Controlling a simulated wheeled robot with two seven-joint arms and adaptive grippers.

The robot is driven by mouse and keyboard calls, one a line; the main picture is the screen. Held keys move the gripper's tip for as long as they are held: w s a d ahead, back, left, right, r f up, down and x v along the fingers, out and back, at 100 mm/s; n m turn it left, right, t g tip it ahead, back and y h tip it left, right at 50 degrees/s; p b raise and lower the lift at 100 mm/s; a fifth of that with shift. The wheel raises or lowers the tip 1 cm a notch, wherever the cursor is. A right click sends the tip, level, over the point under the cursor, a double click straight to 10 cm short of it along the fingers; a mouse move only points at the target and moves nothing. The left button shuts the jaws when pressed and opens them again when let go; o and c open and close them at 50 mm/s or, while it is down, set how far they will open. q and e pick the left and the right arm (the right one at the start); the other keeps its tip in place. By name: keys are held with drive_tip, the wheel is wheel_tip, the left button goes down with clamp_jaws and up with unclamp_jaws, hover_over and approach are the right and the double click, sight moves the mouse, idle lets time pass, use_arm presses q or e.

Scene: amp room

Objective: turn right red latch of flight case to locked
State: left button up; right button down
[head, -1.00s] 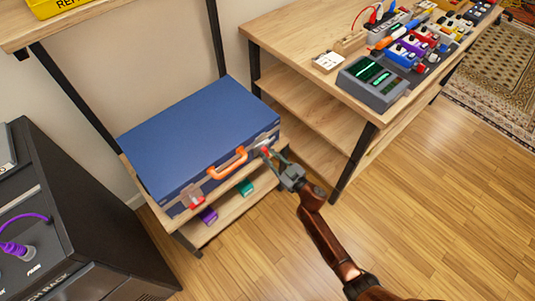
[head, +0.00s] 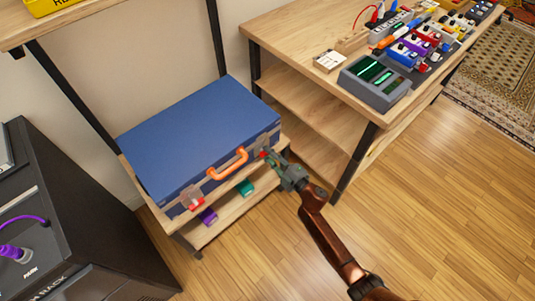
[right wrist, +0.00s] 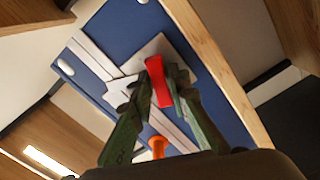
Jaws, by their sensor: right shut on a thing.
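The blue flight case (head: 200,135) lies on a wooden shelf, its orange handle (head: 228,165) facing me. The right red latch (head: 264,154) is on the case's front at the right, mostly hidden by my right gripper (head: 272,160) in the head view. In the right wrist view the red latch (right wrist: 158,82) sits on a pale plate between the fingers of my right gripper (right wrist: 160,88), which is shut on it. The left red latch (head: 195,202) is at the front left of the case. My left gripper is not in view.
A wooden shelf board (head: 215,228) below the case holds a purple box (head: 208,216) and a teal box (head: 245,188). A bench (head: 300,30) with devices stands at the right. A black rack (head: 75,215) stands at the left.

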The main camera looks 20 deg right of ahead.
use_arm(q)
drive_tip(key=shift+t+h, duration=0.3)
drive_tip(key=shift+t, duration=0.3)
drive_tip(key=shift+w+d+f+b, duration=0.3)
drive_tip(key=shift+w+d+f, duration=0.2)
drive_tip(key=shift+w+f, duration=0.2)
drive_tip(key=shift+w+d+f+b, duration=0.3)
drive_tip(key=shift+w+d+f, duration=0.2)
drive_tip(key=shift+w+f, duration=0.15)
use_arm(e)
drive_tip(key=shift+d+f+n, duration=0.1)
drive_tip(key=shift+n, duration=2.4)
drive_tip(key=c, duration=1.8)
unclamp_jaws()
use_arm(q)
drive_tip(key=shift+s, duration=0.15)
use_arm(e)
drive_tip(key=v, duration=1.2)
